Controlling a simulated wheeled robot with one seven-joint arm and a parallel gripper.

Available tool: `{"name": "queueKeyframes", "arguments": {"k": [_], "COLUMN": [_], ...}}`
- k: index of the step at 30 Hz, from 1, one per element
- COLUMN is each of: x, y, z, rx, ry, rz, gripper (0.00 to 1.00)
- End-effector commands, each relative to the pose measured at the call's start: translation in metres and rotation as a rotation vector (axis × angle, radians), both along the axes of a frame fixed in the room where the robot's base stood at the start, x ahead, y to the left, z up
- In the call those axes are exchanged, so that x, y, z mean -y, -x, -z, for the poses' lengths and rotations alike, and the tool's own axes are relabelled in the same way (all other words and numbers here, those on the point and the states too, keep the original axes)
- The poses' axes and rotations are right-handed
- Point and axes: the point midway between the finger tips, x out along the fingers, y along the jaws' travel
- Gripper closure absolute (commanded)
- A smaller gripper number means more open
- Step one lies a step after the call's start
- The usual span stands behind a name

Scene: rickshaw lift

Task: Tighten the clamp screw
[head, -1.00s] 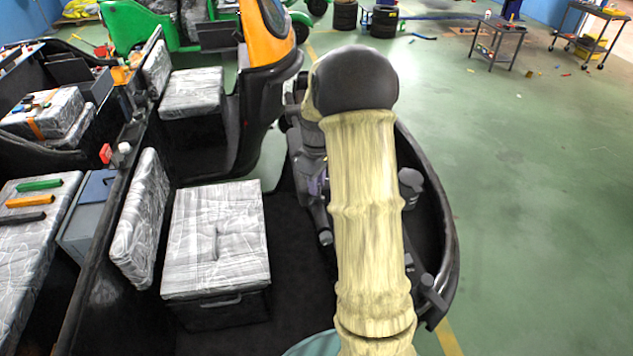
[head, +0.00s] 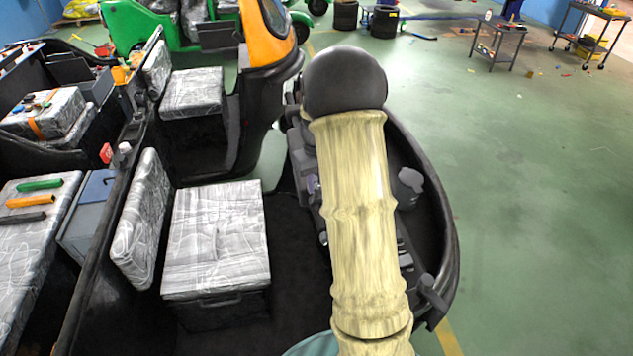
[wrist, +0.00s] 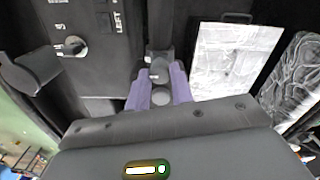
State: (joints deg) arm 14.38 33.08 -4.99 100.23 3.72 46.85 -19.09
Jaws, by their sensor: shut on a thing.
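In the wrist view, my gripper (wrist: 160,88) has two purple fingers, one on each side of a small dark grey part that looks like the clamp screw (wrist: 160,68). The fingers are shut on it. A round grey end shows between them, nearer the camera. The dark clamp body continues away behind the fingertips, and its thread cannot be made out. In the head view, my yellowish sleeved arm covers most of the gripper and the clamp on the rickshaw's dark front part.
A dark panel with a knob (wrist: 74,45) and the word LEFT lies left of the fingers in the wrist view. A plastic-wrapped seat box (head: 215,240) stands left of my arm. The black curved rim (head: 445,210) runs along the right. Green floor lies open beyond it.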

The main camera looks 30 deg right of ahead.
Motion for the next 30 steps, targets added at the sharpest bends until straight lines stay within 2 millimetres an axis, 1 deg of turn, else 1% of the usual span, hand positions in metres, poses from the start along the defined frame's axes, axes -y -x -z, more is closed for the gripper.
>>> {"name": "queueKeyframes", "arguments": {"k": [7,8,9,11,20,23,26,29,30], "x": [0.000,0.000,0.000,0.000,0.000,0.000,0.000,0.000,0.000], "y": [0.000,0.000,0.000,0.000,0.000,-0.001,-0.001,-0.001,-0.002], "z": [-0.001,-0.001,-0.001,-0.001,-0.001,-0.005,-0.015,-0.030,-0.038], "rx": [0.002,0.002,0.002,0.002,0.001,0.001,0.004,0.006,0.006], "ry": [0.001,0.001,0.001,0.001,0.000,0.000,0.001,0.001,0.001], "rz": [0.001,0.001,0.001,0.000,-0.001,-0.001,-0.002,-0.002,-0.002], "gripper": [1.00,0.75,0.68,0.56,0.55,0.55,0.55,0.55,0.55]}}
